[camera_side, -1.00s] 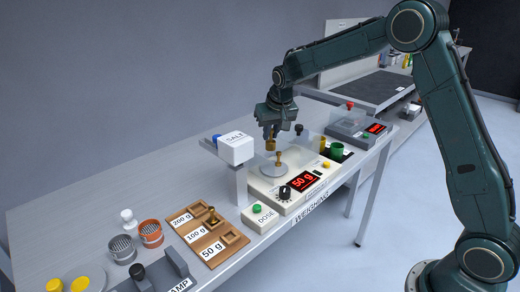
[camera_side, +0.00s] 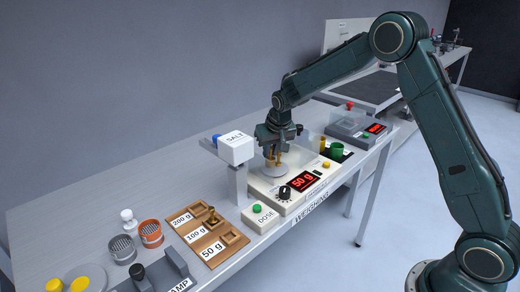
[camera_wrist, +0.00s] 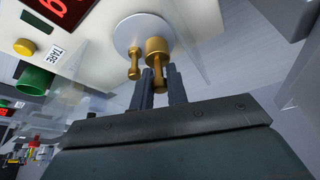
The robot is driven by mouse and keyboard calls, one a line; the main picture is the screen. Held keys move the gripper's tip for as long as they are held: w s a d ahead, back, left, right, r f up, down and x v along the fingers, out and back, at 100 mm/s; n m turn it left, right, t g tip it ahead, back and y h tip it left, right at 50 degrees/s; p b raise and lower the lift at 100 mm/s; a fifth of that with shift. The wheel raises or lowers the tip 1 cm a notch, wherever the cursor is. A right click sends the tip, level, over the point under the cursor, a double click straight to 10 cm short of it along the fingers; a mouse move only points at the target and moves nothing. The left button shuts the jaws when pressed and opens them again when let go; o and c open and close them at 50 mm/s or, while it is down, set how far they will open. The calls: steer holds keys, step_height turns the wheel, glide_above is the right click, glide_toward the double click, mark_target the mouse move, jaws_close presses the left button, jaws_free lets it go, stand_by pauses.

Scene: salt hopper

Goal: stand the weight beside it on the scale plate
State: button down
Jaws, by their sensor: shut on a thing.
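My gripper (camera_side: 273,146) is shut on the larger brass weight (camera_wrist: 156,47), holding it by its narrow top. The weight is upright or nearly so, over the round scale plate (camera_side: 268,176). A smaller brass weight (camera_wrist: 134,62) stands on the plate close beside it, and both show partly hidden by the fingers in the side view. The fingertips (camera_wrist: 160,83) are near the small weight's top in the wrist view. The scale display (camera_side: 302,182) reads 50 g. I cannot tell whether the held weight touches the plate.
The salt hopper (camera_side: 237,150) stands left of the plate. Clear panels stand around the scale. A green cup (camera_side: 337,150) and a brass cylinder (camera_side: 323,144) are at its right. A wooden weight rack (camera_side: 203,238) holds one weight, in the 100 g place.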

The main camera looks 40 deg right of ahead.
steer(key=shift+f, duration=0.3)
steer(key=shift+f, duration=0.6)
stand_by(0.6)
steer(key=c, duration=1.3)
jaws_free()
steer(key=v, duration=1.4)
